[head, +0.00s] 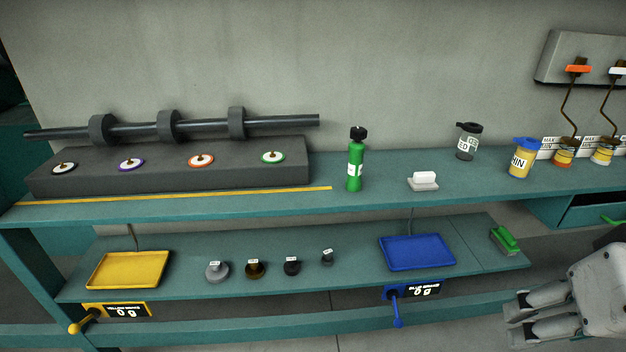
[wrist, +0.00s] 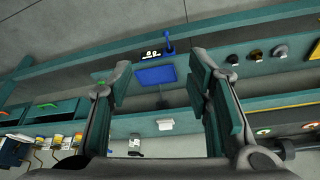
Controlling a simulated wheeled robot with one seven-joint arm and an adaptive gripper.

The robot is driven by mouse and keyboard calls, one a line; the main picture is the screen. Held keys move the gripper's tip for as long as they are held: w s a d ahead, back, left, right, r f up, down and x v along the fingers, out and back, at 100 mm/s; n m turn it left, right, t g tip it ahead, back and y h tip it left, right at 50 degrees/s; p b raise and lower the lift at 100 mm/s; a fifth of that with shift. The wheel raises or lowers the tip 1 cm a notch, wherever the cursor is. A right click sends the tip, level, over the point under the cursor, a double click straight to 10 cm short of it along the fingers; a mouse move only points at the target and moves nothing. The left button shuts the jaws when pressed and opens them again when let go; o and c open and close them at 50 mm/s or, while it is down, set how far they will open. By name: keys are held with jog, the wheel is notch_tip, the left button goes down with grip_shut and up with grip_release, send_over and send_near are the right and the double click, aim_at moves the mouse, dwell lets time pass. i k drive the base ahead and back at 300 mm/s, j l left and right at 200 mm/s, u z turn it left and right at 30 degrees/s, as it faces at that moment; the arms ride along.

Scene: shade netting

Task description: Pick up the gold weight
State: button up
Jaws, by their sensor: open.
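The gold weight (head: 255,270) is a small, dark brownish-gold knob-shaped piece with a white label on top. It stands on the lower shelf, second from the left in a row of weights. In the wrist view the gold weight (wrist: 278,50) shows at the upper right, outside my fingers. My gripper (head: 512,319) is at the lower right of the head view, well to the right of the weights. Its two fingers are spread wide in the wrist view (wrist: 159,72), with nothing held between them.
Beside it stand a silver weight (head: 217,271), a black weight (head: 291,268) and a small grey weight (head: 327,258). A yellow tray scale (head: 128,270) is left, a blue tray scale (head: 417,252) right. A green brush (head: 504,241) lies near my gripper. The upper shelf (head: 300,190) overhangs behind.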

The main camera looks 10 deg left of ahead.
aim_at(254, 270)
jog(key=l+u, duration=0.1)
jog(key=u, duration=0.35)
jog(key=l+u, duration=0.1)
jog(key=u, duration=0.3)
jog(key=l+u, duration=0.1)
jog(key=u, duration=0.35)
jog(key=i+l+u, duration=0.2)
jog(key=i+u, duration=0.15)
jog(key=i, duration=0.1)
